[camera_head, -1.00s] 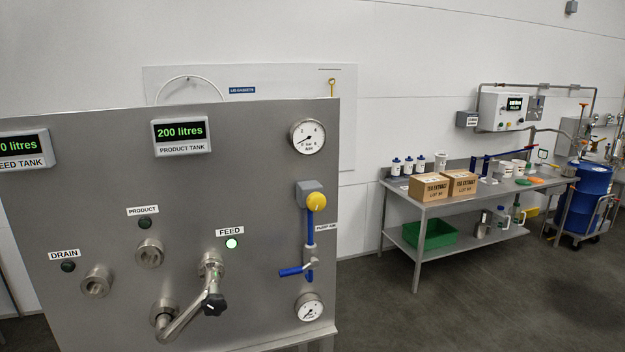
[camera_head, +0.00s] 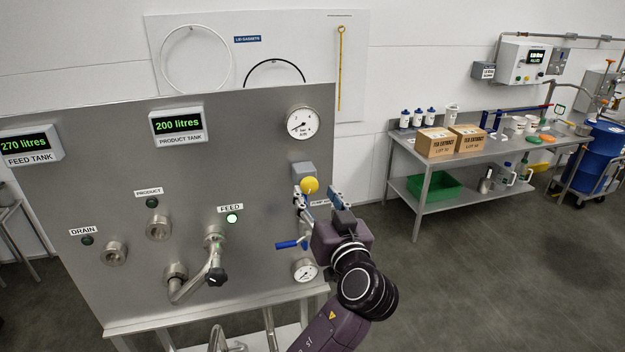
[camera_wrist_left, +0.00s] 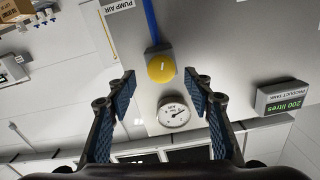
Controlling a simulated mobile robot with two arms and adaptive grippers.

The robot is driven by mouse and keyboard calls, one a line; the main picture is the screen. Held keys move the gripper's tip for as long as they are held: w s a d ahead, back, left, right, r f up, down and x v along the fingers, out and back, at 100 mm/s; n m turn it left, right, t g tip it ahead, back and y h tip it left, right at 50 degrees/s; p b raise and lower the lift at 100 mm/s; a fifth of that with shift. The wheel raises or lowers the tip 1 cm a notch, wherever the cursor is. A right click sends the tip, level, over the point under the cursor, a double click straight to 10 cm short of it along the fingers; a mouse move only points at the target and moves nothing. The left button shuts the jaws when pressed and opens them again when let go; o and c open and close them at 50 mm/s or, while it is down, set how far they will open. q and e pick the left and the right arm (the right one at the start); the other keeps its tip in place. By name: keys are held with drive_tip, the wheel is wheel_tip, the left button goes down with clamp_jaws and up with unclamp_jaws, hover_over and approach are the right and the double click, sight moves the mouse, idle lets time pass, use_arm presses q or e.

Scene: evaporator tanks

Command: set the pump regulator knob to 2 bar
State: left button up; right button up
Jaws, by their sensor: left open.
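The yellow regulator knob (camera_head: 310,185) sits on a grey block at the right side of the steel panel (camera_head: 100,190), above the blue pump-air pipe. My left gripper (camera_head: 319,195) is open in front of the panel, its fingertips near the knob and empty. In the left wrist view, which is upside down, the knob (camera_wrist_left: 161,68) lies ahead of my left gripper (camera_wrist_left: 160,88), beyond the fingertips and not between them. The round pressure gauge (camera_head: 303,123) above the knob also shows in the wrist view (camera_wrist_left: 173,112). Its scale is too small to read surely. My right gripper is not in view.
A steel table (camera_head: 420,190) with boxes stands at the right. Floor between is clear.

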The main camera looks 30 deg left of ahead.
sight(311, 187)
use_arm(q)
drive_tip(key=p+x, duration=0.1)
drive_tip(key=x, duration=0.1)
drive_tip(key=shift+w+a+r, duration=0.1)
drive_tip(key=shift+a+r, duration=0.1)
drive_tip(key=shift+a, duration=0.1)
drive_tip(key=shift+w+a+f, duration=0.1)
drive_tip(key=shift+w+a, duration=0.2)
drive_tip(key=shift+a, duration=0.05)
drive_tip(key=shift+f, duration=0.1)
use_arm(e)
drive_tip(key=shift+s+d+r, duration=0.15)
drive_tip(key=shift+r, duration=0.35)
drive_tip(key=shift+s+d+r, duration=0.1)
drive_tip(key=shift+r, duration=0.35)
use_arm(q)
drive_tip(key=c, duration=1.1)
drive_tip(key=shift+c, duration=0.2)
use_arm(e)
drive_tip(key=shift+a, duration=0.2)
